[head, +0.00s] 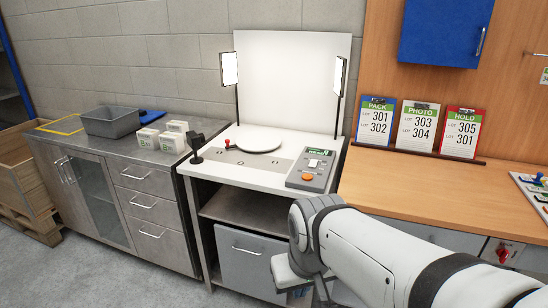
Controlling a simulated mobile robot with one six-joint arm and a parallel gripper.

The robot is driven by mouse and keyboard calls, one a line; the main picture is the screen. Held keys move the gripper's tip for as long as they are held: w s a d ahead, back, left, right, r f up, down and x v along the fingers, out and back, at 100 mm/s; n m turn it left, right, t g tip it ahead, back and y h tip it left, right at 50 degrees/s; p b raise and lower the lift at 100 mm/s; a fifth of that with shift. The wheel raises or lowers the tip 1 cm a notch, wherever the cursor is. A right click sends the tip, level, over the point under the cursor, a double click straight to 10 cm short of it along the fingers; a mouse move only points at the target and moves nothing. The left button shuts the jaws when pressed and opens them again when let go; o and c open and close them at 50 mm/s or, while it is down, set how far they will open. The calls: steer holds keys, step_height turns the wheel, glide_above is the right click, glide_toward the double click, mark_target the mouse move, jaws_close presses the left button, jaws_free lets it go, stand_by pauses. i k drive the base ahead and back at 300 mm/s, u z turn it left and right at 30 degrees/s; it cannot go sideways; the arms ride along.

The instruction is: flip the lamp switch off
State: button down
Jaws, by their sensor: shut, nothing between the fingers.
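Two upright lamp panels, one on the left (229,68) and one on the right (338,75), glow white on thin black poles beside a white backdrop (290,75). A small red-tipped lever (228,143) stands at the left of a grey marked strip (245,160) on the white table (225,170). A grey control box (311,170) with a green display and an orange button sits at the table's right front. I cannot tell for sure which is the lamp switch. My gripper (300,288) is shut and empty, low before the table, apart from these things and partly hidden by my arm.
A white round turntable (255,139) sits mid-table. Lot cards (418,126) stand on the right wooden bench (420,188). A grey drawer unit (250,268) is below the table.

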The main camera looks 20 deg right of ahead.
mark_target(313, 163)
steer(key=z, duration=0.05)
steer(key=k, duration=0.65)
steer(key=z, duration=0.45)
steer(key=i, duration=1.85)
steer(key=u, duration=0.5)
